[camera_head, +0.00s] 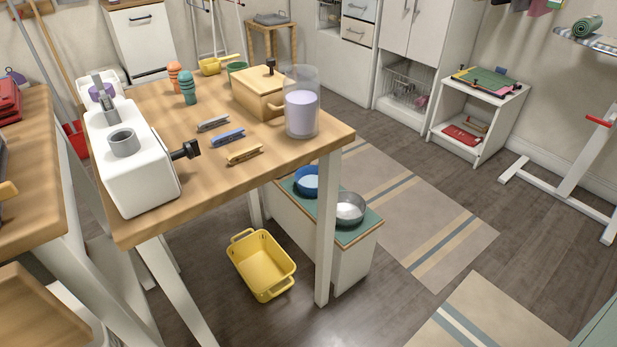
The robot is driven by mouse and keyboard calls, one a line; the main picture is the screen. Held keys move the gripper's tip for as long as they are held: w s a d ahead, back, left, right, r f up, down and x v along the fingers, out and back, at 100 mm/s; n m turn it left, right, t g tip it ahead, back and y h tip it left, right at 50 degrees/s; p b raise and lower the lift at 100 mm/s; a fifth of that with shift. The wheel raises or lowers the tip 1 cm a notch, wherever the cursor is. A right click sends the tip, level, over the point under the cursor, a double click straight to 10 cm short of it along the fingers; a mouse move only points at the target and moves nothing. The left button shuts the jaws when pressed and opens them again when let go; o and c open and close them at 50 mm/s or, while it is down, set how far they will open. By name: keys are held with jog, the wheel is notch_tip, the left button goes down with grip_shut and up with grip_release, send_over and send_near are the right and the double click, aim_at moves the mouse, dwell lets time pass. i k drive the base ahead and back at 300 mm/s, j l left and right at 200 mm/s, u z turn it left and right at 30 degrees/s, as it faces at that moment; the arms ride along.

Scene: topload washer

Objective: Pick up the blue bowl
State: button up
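The blue bowl (307,181) sits on the green top of a low white cabinet (336,231), beside and partly below the wooden table. A table leg stands close in front of it and the table edge is near its upper left side. A silver metal bowl (350,208) stands just right of the blue bowl on the same top. My gripper is not in view.
The wooden table (200,189) carries a white appliance (140,170), several staplers, a wooden box (258,95) and a clear cylinder (301,113). A yellow tub (262,265) is on the floor. The striped rug (415,215) at right is clear.

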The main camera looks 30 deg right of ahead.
aim_at(306, 176)
jog(key=l+u, duration=0.25)
jog(key=l, duration=1)
jog(key=l+u, duration=0.1)
jog(key=l, duration=3.1)
jog(key=i+j, duration=0.15)
jog(key=i, duration=0.2)
